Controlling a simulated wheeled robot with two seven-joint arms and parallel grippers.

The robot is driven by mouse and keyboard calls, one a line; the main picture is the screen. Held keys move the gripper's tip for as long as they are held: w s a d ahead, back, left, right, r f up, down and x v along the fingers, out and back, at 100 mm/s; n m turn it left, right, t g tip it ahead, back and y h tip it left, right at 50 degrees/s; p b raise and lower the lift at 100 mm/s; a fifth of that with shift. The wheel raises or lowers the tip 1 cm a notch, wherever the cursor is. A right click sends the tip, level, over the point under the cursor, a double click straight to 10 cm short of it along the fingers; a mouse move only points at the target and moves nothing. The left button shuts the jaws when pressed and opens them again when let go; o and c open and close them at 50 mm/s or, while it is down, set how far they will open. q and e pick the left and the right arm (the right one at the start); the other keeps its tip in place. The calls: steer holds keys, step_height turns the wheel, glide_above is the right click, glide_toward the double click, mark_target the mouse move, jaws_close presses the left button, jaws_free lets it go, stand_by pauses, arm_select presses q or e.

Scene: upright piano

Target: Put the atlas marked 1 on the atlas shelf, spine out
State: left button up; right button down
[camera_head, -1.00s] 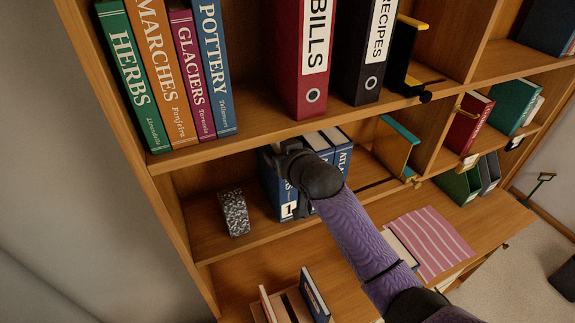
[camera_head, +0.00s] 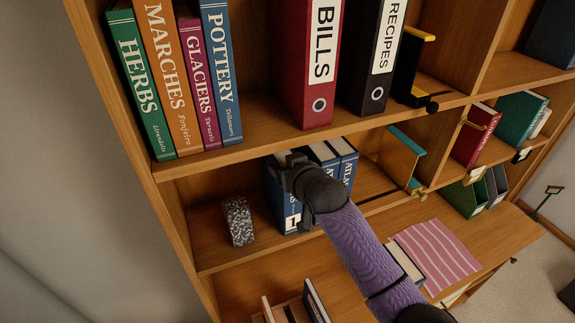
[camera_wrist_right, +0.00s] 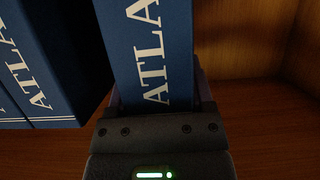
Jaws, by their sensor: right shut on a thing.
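The blue atlas marked 1 (camera_head: 292,221) stands upright on the middle shelf, its spine with the white number label facing out. My right gripper (camera_head: 287,178) is shut on it from the front, covering much of its spine. In the right wrist view the atlas (camera_wrist_right: 150,45) sits between the fingers, with the white letters "ATLA" showing. Other blue atlases (camera_head: 349,165) stand just right of it, partly hidden by my wrist. They show at the left in the wrist view (camera_wrist_right: 45,65), with a gap between. My left gripper is not in view.
A speckled block (camera_head: 238,221) stands left of the atlas, with bare shelf around it. A teal-topped divider (camera_head: 405,150) stands to the right. The shelf board above carries upright books and a red BILLS binder (camera_head: 318,75). A striped cloth (camera_head: 437,250) lies below.

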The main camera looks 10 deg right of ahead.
jaws_free()
steer(key=shift+f, duration=0.15)
steer(key=shift+s, duration=0.1)
